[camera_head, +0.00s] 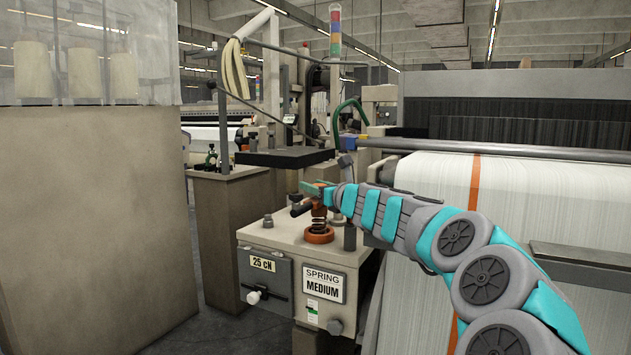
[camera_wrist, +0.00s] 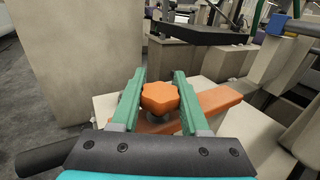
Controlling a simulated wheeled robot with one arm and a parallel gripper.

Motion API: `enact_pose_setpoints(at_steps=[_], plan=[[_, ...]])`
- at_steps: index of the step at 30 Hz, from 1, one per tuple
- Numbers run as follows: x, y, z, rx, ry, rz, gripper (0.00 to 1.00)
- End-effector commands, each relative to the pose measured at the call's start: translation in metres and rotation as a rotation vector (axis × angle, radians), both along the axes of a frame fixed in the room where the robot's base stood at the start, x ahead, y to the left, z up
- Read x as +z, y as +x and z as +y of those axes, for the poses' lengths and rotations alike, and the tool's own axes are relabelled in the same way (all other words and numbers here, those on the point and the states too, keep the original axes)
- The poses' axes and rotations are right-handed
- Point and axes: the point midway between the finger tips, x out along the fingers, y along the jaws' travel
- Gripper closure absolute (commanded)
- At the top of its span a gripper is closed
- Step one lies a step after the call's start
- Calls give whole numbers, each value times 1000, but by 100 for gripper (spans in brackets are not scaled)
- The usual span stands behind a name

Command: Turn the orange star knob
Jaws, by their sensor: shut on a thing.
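The orange star knob (camera_wrist: 160,97) sits between the two green fingers of my gripper (camera_wrist: 159,100) in the wrist view. The fingers are shut on the knob from both sides. An orange bar (camera_wrist: 220,99) lies under the knob and reaches out to the right. In the head view my gripper (camera_head: 312,190) is at the top of the spring post on the beige machine box (camera_head: 285,242). The knob is mostly hidden there by my gripper. A dark coil spring (camera_head: 319,219) stands below it on a round orange base (camera_head: 319,235).
The box front bears a "25 cN" plate (camera_head: 262,264) and a "SPRING MEDIUM" label (camera_head: 323,285). A short dark post (camera_head: 349,236) stands right of the spring. A white fabric roll (camera_head: 520,195) is at the right. A tall beige cabinet (camera_head: 90,220) stands left.

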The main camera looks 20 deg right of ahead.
Motion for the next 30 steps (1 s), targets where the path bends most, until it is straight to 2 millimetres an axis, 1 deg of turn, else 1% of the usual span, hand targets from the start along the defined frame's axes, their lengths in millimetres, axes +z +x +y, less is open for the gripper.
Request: enact_pose_setpoints(at_steps=[1, 5, 12, 28, 29, 30], plan=[[1, 0, -2, 21, -1, 0, 100], [-1, 0, -1, 82, 0, 2, 100], [1, -1, 1, 154, 0, -1, 100], [0, -1, 3, 178, 1, -1, 100], [0, -1, 3, 178, 1, -1, 54], [0, -1, 3, 178, 1, -1, 50]])
